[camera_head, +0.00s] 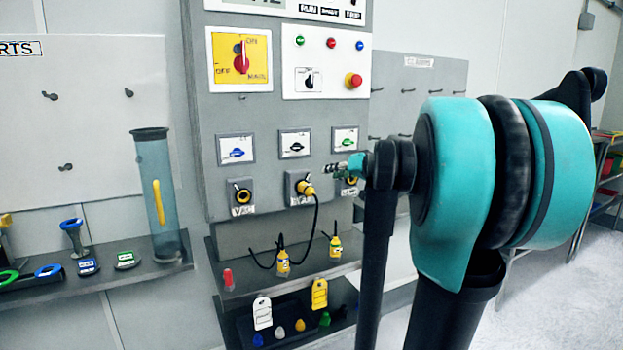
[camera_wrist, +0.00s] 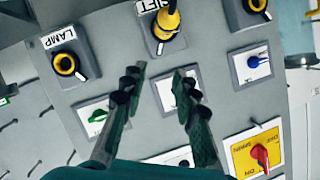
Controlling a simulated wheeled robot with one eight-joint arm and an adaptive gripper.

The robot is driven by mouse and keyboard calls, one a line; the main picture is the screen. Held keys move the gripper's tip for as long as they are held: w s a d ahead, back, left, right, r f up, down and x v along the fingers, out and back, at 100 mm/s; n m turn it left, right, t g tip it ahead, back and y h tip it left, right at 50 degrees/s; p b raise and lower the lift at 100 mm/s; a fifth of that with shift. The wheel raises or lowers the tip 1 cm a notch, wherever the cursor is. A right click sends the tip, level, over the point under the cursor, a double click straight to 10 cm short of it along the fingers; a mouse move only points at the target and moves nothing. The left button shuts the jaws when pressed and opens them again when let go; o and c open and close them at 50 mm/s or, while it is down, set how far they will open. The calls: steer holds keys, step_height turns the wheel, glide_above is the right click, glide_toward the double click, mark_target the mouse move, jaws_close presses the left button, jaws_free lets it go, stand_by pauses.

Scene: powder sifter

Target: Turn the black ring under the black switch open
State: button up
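The black switch (camera_head: 296,147) is the middle of three switches on the grey panel. In the wrist view, which is upside down, the black switch (camera_wrist: 182,96) shows between and behind my fingers. The middle socket (camera_head: 291,194) is below it, with a yellow plug (camera_head: 308,189) and black cable in it. The plug (camera_wrist: 167,20) is at the top in the wrist view. The black ring (camera_wrist: 164,33) shows at the plug's base, partly covered by it. My gripper (camera_head: 327,168) is open and empty in front of the panel; its fingers (camera_wrist: 160,73) are apart, with nothing between them.
The LAMP socket (camera_wrist: 66,64) and green switch (camera_wrist: 97,115) flank the middle on one side. The blue switch (camera_head: 236,151) is on the other. A shelf below holds two yellow plugs (camera_head: 283,265) on cables. A blue clear cylinder (camera_head: 156,200) stands at left.

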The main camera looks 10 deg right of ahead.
mark_target(308, 177)
steer(key=x, duration=1.2)
steer(key=shift+w+a+f, duration=0.1)
steer(key=shift+w+a, duration=0.05)
steer(key=shift+w, duration=0.05)
jaws_close()
